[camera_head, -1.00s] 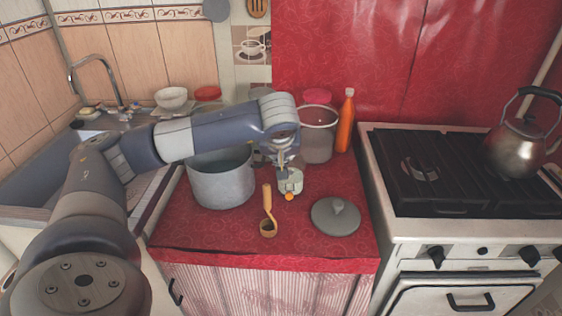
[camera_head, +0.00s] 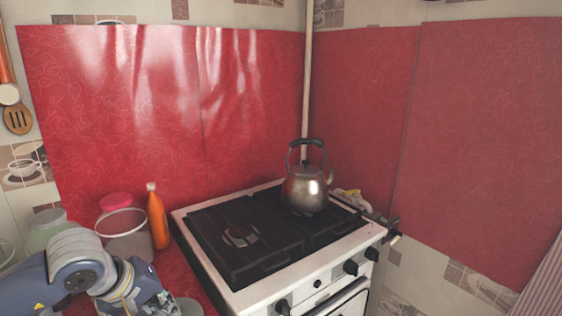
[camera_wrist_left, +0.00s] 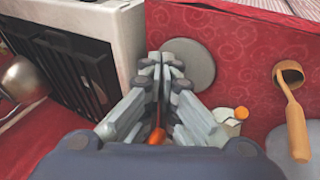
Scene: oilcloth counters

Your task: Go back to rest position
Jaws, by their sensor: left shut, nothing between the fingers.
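My left arm is at the lower left of the head view, over the red counter. My left gripper (camera_wrist_left: 162,65) shows in the wrist view with its fingers together and nothing between the tips. It is above the counter, in front of part of the round grey lid (camera_wrist_left: 200,62) in that picture. A small orange thing (camera_wrist_left: 157,137) shows behind the finger links; I cannot tell what it is. My right gripper is in neither view.
The stove (camera_head: 330,262) carries a kettle (camera_head: 306,190) and stands right of the counter. An orange bottle (camera_head: 157,218) and a clear container (camera_head: 124,235) stand near my arm. The wrist view shows a wooden ladle (camera_wrist_left: 296,125) and a jar (camera_wrist_left: 231,127) with an orange top.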

